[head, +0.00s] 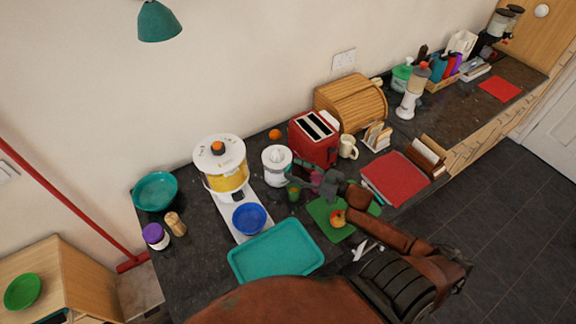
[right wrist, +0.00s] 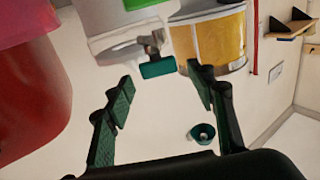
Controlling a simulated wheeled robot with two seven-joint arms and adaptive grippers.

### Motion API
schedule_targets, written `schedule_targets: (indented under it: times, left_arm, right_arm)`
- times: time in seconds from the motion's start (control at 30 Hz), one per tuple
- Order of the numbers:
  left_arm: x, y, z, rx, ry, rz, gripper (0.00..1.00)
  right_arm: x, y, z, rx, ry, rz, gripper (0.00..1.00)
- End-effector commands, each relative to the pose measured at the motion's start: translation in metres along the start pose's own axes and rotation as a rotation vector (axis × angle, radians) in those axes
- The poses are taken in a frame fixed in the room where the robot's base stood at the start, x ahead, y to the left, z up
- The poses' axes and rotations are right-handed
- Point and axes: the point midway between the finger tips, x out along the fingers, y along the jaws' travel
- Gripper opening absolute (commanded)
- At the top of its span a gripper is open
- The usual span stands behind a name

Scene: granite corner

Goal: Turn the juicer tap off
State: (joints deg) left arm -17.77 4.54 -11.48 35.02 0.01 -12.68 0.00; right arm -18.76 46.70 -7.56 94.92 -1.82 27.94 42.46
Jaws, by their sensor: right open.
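The white juicer (head: 277,168) stands on the dark counter between the red toaster and the yellow container. The right wrist view, which appears upside down, shows its pale body (right wrist: 120,40) and its tap with a teal handle (right wrist: 158,67). My right gripper (head: 304,176) is beside the juicer on its right. In the right wrist view the gripper (right wrist: 162,78) is open and empty, with the tap handle appearing between its fingertips. I cannot tell whether a finger touches it. The tap is hard to make out in the head view. My left gripper is not in view.
The red toaster (head: 313,140) stands close right of the juicer. A green glass (head: 294,193) is just in front. A yellow container (head: 226,178), blue bowl (head: 249,218), teal tray (head: 276,253) and green board (head: 325,220) lie around. The counter's left front strip is bare.

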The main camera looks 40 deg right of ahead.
Motion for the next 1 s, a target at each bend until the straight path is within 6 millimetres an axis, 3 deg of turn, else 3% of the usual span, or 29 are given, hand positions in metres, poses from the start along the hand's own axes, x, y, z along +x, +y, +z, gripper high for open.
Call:
schedule_targets:
  times: [0.2,0.4,0.57,1.0]
  left_arm:
    - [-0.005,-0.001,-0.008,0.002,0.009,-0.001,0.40]
    - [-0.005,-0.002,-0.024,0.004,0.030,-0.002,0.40]
    - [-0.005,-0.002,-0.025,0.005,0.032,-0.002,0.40]
    - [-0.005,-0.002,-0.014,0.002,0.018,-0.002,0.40]
  right_arm:
    - [0.025,0.000,-0.001,0.001,0.001,0.001,0.51]
    - [0.030,0.000,0.001,0.001,0.000,0.001,0.51]
    - [0.030,0.000,0.001,0.001,0.000,0.001,0.51]
    - [0.030,0.000,0.001,0.001,0.000,0.001,0.20]
